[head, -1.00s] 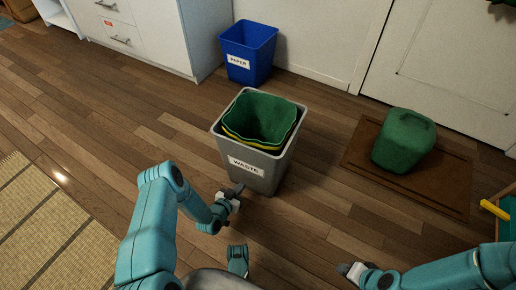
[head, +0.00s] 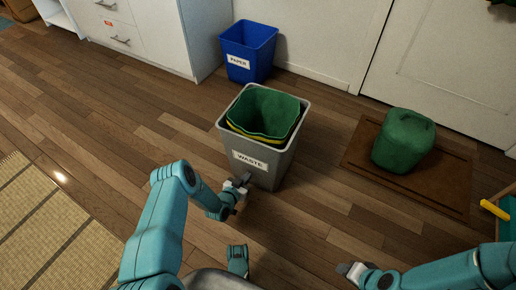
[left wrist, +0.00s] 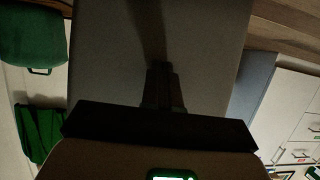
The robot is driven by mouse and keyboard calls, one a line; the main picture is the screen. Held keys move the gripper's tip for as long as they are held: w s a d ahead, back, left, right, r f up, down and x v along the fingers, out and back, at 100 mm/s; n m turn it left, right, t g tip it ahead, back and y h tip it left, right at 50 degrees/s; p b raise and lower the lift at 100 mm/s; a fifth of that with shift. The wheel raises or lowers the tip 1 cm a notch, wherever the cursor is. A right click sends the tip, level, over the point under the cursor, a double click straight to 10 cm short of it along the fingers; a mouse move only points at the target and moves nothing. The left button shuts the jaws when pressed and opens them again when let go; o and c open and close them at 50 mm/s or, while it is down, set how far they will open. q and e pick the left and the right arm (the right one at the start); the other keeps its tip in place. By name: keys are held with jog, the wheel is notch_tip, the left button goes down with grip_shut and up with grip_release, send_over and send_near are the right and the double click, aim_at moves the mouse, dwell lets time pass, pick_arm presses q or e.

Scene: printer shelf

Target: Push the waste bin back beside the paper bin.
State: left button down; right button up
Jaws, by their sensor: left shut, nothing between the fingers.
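The grey waste bin (head: 262,160), labelled WASTE and lined with green and yellow bags, stands upright on the wood floor in the middle of the head view. The blue paper bin (head: 247,52), labelled PAPER, stands behind it against the wall, with floor between them. My left gripper (head: 243,181) is shut and empty at the lower front of the waste bin; contact is hard to tell. In the left wrist view the bin's grey wall (left wrist: 205,50) fills the middle, close ahead of the dark fingers. My right gripper (head: 352,270) is at the lower right, away from the bins; its jaws are unclear.
A white drawer cabinet (head: 150,35) stands left of the paper bin. A woven rug (head: 50,225) lies at the left. Floor between the two bins is clear.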

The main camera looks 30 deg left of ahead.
pick_arm(q)
jog(key=shift+w, duration=0.1)
jog(key=shift+w+d, duration=0.2)
jog(key=shift+w, duration=3.3)
